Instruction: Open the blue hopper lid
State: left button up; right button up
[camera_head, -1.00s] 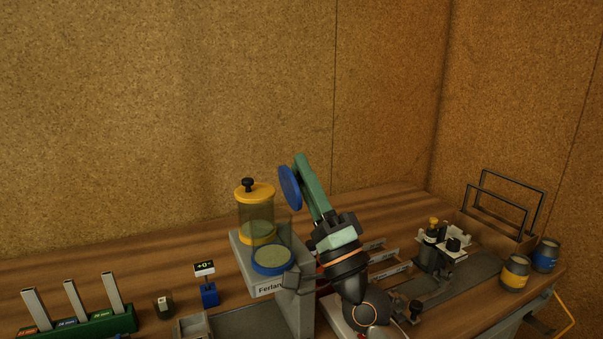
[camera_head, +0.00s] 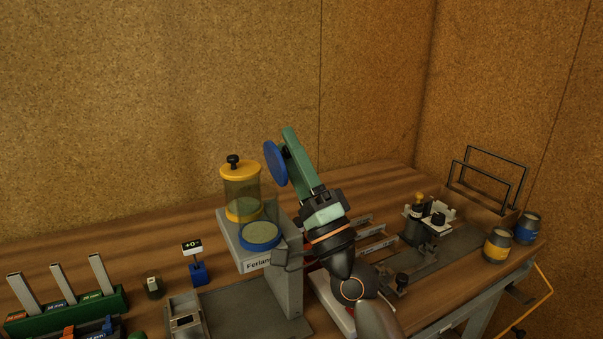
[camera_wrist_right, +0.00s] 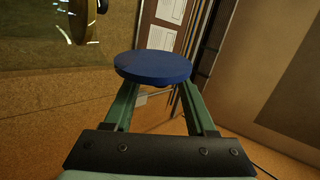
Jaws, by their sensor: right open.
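The blue lid (camera_head: 275,163) is a round disc standing steeply tilted in the air, above and slightly right of the blue-rimmed hopper (camera_head: 260,247). The hopper's top is uncovered and pale green contents show inside. My right gripper (camera_head: 287,145) is open, with its green fingers beside the lid's right face; a dark knob shows between lid and fingers. In the right wrist view the lid (camera_wrist_right: 153,66) lies across the fingertips, hiding them. I cannot tell whether they touch the knob. My left gripper is in neither view.
A hopper with a yellow lid (camera_head: 240,170) stands closed just behind the blue one, on a grey stand (camera_head: 288,290). A small sign (camera_head: 193,250) and green block rack (camera_head: 65,312) are left. Yellow (camera_head: 497,245) and blue (camera_head: 527,228) jars and a black frame rack (camera_head: 490,180) are right.

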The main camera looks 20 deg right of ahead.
pick_arm(q)
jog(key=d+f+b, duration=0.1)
jog(key=b, duration=0.1)
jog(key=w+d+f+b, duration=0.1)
jog(key=b, duration=0.1)
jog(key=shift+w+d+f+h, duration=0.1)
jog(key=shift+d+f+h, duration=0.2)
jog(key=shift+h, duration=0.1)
pick_arm(e)
jog(key=v, duration=1.2)
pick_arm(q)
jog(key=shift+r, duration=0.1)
